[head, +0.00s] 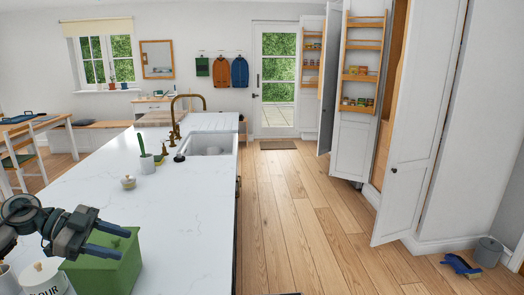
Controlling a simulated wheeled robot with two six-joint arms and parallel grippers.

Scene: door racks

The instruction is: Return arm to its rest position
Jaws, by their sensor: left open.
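My left gripper (123,244) comes in from the lower left, over the near end of the white island counter (188,205). Its two blue-grey fingers are apart and point to the right, with nothing visible between them. They overlap a green box (112,274) in the picture; I cannot tell whether they touch it. My right gripper is out of view. Wooden door racks with small packages hang on the open white cupboard doors (352,140) at right, far from my left gripper.
A flour canister (45,279) stands at the lower left. A small lidded pot (128,182), a utensil cup (147,164) and a sink (208,145) with a brass tap are farther along.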

